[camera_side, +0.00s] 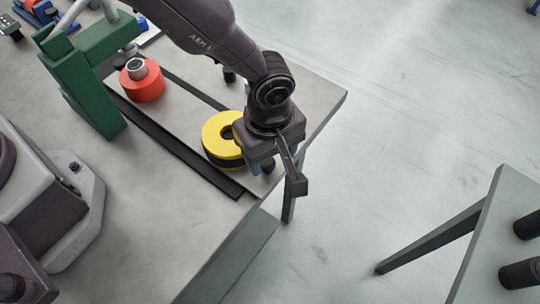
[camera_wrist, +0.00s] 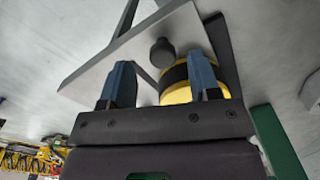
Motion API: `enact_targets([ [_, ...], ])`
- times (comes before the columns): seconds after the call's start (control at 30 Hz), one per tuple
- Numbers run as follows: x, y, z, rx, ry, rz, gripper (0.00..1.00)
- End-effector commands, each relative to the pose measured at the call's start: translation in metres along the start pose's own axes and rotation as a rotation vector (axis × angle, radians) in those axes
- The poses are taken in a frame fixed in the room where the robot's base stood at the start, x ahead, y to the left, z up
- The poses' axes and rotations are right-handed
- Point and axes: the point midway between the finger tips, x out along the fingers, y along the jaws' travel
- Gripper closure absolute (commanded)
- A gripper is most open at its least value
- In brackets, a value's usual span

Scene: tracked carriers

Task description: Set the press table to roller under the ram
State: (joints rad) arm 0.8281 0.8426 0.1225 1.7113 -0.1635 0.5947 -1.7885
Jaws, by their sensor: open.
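The green press frame (camera_side: 88,82) stands at the upper left, with its head over the track. A red round piece with a metal ring on top (camera_side: 141,85) sits close by the head; whether it is exactly under the ram I cannot tell. A yellow and black round piece with a central hole (camera_side: 214,130), perhaps the roller, sits at the near end of the track, and shows in the wrist view (camera_wrist: 178,96). My gripper (camera_side: 262,168) is open beside it. In the wrist view, a black knob (camera_wrist: 162,51) shows between and beyond my open fingers (camera_wrist: 160,72).
Two dark rails (camera_side: 182,150) run along the grey bench (camera_side: 160,215), whose edge is close to my gripper. A black peg (camera_side: 229,75) stands beyond the far rail. A second table (camera_side: 490,245) with black cylinders is at lower right. Open floor lies between.

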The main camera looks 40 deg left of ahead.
Motion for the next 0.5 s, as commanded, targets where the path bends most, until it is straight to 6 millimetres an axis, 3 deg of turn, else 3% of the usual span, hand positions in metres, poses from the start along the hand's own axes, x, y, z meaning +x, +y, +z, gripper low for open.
enact_targets([
  [0.3,-0.072,0.001,0.001,0.001,-0.004,0.005,0.43],
  [0.5,-0.099,0.000,0.001,0.001,-0.002,0.004,0.43],
])
